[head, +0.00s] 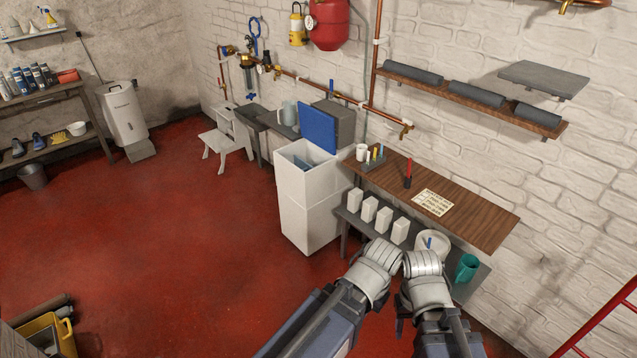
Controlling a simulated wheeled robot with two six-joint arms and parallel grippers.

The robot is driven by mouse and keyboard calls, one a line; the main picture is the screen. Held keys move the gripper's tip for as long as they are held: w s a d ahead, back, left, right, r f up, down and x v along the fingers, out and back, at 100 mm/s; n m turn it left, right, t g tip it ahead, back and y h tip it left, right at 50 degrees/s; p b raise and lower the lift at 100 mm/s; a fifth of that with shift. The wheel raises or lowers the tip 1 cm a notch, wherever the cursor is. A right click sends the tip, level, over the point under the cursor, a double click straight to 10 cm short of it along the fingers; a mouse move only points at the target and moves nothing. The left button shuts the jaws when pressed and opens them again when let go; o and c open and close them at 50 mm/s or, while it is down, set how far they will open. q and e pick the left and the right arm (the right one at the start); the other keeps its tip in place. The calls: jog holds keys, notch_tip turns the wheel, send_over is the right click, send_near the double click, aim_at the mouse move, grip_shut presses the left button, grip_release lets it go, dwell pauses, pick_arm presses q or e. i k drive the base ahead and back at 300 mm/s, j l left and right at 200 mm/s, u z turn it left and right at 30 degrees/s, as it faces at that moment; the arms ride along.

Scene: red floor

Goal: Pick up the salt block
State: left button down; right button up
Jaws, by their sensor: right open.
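Several white upright blocks stand in a row on the lower grey shelf; they look like salt blocks. The nearest block (400,230) is just beyond my arms, and the farthest block (355,200) is by the white cabinet. My two arms come in from the bottom, with their pale ribbed joints side by side in front of the shelf. My right gripper (401,324) shows only as a small dark part beside its arm; it is open, and no block shows in it. My left gripper is hidden behind its arm.
A white cabinet (308,215) with a raised blue lid (317,128) stands left of the blocks. A wooden worktop (470,222) overhangs the shelf.

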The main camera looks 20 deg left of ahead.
aim_at(356, 196)
jog(key=i+j+z, duration=0.2)
jog(key=i+j, duration=0.2)
jog(key=i, duration=0.15)
jog(key=i+j+z, duration=0.2)
jog(key=i+j, duration=0.3)
jog(key=i+j+z, duration=0.2)
jog(key=i+j, duration=0.3)
jog(key=i+j+z, duration=0.2)
jog(key=i+j, duration=0.25)
jog(key=j, duration=0.3)
